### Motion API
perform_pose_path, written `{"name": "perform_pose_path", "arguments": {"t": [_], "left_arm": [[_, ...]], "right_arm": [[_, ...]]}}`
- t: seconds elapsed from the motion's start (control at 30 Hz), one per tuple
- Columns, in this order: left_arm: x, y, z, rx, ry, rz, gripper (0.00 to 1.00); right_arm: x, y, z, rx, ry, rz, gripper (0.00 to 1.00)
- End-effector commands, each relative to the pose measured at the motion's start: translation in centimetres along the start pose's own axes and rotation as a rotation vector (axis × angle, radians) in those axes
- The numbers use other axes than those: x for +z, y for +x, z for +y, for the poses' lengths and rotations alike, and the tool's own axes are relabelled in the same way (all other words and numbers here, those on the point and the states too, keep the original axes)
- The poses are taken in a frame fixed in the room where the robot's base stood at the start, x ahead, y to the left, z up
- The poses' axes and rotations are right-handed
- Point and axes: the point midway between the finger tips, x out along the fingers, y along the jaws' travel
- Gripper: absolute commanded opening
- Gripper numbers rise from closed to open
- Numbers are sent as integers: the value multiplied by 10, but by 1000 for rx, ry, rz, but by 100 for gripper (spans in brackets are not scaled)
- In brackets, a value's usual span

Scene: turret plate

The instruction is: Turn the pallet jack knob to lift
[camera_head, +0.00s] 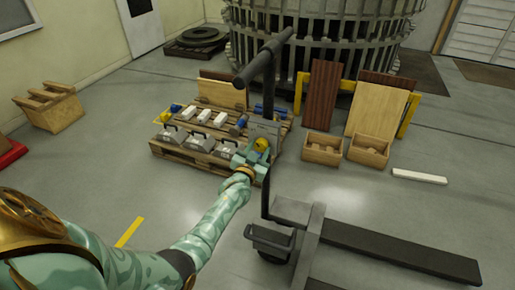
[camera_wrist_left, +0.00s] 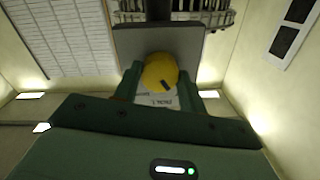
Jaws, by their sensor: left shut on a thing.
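The pallet jack stands right of centre in the head view, with a dark handle bar (camera_head: 265,57), a grey panel on its post and dark forks (camera_head: 400,249) along the floor. Its round yellow knob (camera_head: 261,144) sits on the panel. My left gripper (camera_head: 254,155) is at the knob and shut on it. In the left wrist view, the knob (camera_wrist_left: 160,71) lies between the green fingers of my left gripper (camera_wrist_left: 160,84). A dark mark on the knob points to its lower right. A white label (camera_wrist_left: 157,101) beneath it is too small to read. My right gripper is out of view.
Behind and left of the jack, a wooden pallet (camera_head: 190,153) carries grey toolboxes and white blocks. Two wooden crates (camera_head: 322,149) and leaning boards (camera_head: 376,108) stand behind to the right. A white bar (camera_head: 419,176) lies on the floor. The floor at left is mostly clear.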

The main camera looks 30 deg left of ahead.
Motion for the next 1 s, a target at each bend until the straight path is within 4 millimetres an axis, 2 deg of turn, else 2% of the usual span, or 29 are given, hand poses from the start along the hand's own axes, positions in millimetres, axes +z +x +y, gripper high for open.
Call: {"name": "perform_pose_path", "arguments": {"t": [0.2, 0.5, 1.0], "left_arm": [[0, 0, 0, 3, -166, -5, 18], [1, -1, 0, 4, -312, -7, 18], [2, -1, 1, 5, -361, -8, 18]], "right_arm": [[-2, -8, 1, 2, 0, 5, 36], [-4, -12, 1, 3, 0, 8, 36], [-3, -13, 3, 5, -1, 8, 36]]}}
